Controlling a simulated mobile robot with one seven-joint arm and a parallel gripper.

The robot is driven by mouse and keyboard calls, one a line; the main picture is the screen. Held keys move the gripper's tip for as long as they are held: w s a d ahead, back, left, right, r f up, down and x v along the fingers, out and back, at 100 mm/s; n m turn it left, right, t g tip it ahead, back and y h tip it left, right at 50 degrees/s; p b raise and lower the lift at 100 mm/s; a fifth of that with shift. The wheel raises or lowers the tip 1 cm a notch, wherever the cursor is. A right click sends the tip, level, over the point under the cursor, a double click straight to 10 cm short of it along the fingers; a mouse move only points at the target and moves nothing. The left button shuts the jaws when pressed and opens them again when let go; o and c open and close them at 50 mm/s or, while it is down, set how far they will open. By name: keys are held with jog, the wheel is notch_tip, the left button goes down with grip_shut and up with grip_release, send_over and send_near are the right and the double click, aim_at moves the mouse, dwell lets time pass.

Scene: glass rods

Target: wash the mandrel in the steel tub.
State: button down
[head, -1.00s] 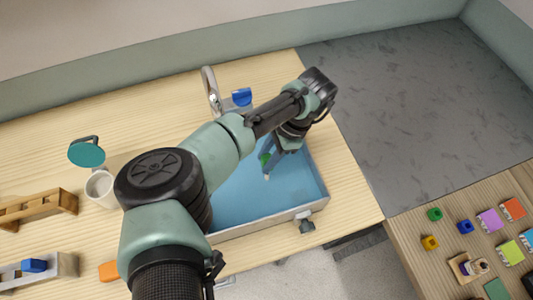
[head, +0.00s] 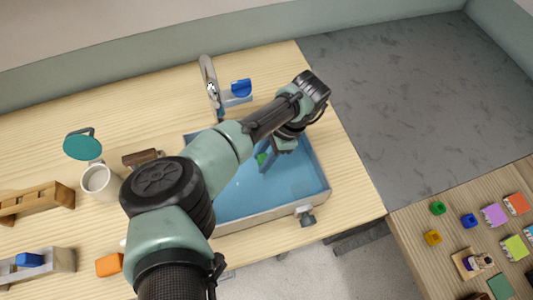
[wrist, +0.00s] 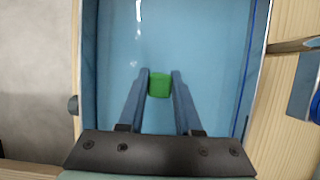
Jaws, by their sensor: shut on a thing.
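The steel tub (head: 318,180) is set in the wooden counter and holds blue water; it also fills most of the wrist view (wrist: 88,60). My gripper (head: 264,160) reaches down into the tub. In the wrist view my gripper (wrist: 160,78) has its two blue fingers shut on a green block-like handle (wrist: 159,86), which I take to be the mandrel's. The green also shows between the fingers in the head view (head: 262,157). The rest of the mandrel below the handle is hidden, so I cannot tell how deep it sits.
A curved tap (head: 208,80) and a blue item (head: 241,88) stand behind the tub. A valve (head: 306,215) sticks out at its front. A white mug (head: 99,181), teal disc (head: 82,147), brown block (head: 141,157) and wooden rack (head: 35,203) stand left. Small coloured blocks lie on the right table.

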jog(key=shift+s+a+p, duration=0.65)
jog(key=shift+a+p, duration=0.45)
jog(key=shift+a, duration=0.85)
jog(key=shift+w+d+b, duration=0.25)
jog(key=shift+d+b, duration=0.05)
jog(key=shift+d, duration=0.5)
jog(key=shift+w+d+b, duration=0.25)
jog(key=shift+d+b, duration=0.05)
jog(key=shift+d, duration=0.5)
jog(key=shift+w+d+b, duration=0.25)
jog(key=shift+d+b, duration=0.05)
jog(key=shift+d, duration=0.5)
jog(key=shift+s+a+p, duration=0.75)
jog(key=shift+a+p, duration=0.85)
jog(key=shift+a, duration=0.8)
jog(key=shift+w+d+b, duration=0.25)
jog(key=shift+d+b, duration=0.05)
jog(key=shift+d, duration=0.4)
jog(key=shift+w+d+b, duration=0.2)
jog(key=shift+d+b, duration=0.15)
jog(key=shift+d, duration=0.3)
jog(key=shift+w+d+b, duration=0.25)
jog(key=shift+d+b, duration=0.05)
jog(key=shift+d, duration=0.4)
jog(key=shift+w+d, duration=0.1)
jog(key=shift+d, duration=0.25)
notch_tip(320, 180, up, 11)
jog(key=p, duration=1)
jog(key=shift+p, duration=0.3)
